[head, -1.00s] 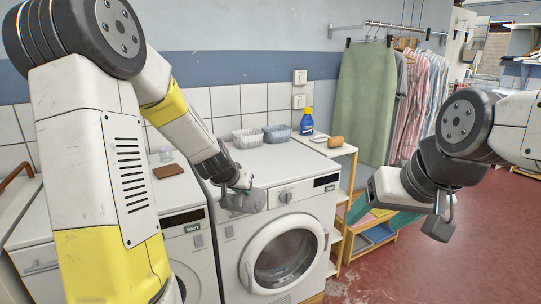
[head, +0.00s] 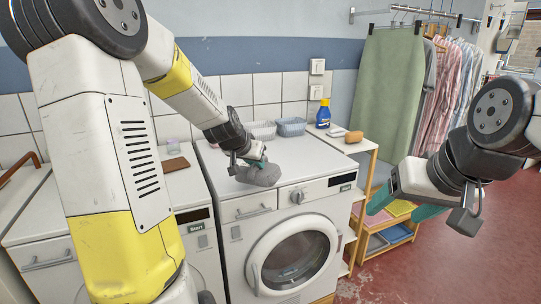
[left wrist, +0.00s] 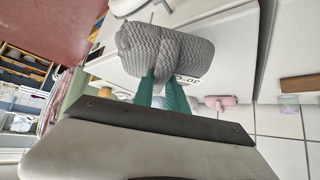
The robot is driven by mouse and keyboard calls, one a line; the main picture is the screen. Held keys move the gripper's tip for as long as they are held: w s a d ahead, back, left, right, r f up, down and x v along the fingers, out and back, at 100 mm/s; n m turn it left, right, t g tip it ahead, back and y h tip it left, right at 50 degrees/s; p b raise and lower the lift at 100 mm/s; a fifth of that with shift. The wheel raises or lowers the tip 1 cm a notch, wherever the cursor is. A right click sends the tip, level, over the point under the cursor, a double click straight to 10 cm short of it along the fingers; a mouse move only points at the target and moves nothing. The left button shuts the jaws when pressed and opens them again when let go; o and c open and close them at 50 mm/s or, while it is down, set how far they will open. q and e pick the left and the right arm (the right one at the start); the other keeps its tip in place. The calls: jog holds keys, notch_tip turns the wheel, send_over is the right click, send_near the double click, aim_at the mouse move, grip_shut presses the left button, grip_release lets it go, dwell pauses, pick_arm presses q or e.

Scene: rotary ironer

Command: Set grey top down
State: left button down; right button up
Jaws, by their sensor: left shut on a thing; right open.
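The grey top (head: 262,174) is a bunched, rolled grey cloth at the front of the white washing machine's top (head: 310,160). My left gripper (head: 250,160) is shut on it from above. In the left wrist view the grey top (left wrist: 165,52) shows a ribbed weave, with the green fingers of my left gripper (left wrist: 160,92) pressed against it. I cannot tell whether the cloth bears on the machine top or hangs just above it. My right gripper (head: 395,204) is open and empty, with green fingers, at the right in front of the shelf.
A blue bottle (head: 323,114) and an orange-brown sponge-like item (head: 354,137) are on the wooden shelf. A brown block (head: 176,164) lies left. The machine top's middle is clear.

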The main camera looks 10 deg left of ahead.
pick_arm(q)
jog(key=shift+w+a+f, duration=0.65)
jog(key=shift+w+f, duration=0.15)
jog(key=shift+w, duration=1.45)
jog(key=shift+w+a+f, duration=0.6)
jog(key=shift+w+f, duration=0.25)
jog(key=shift+w, duration=1.4)
jog(key=shift+w+a+f, duration=0.65)
jog(key=shift+w+f, duration=0.15)
jog(key=shift+w, duration=1.45)
jog(key=shift+f, duration=0.15)
jog(key=c, duration=1.3)
grip_release()
jog(key=shift+c, duration=0.2)
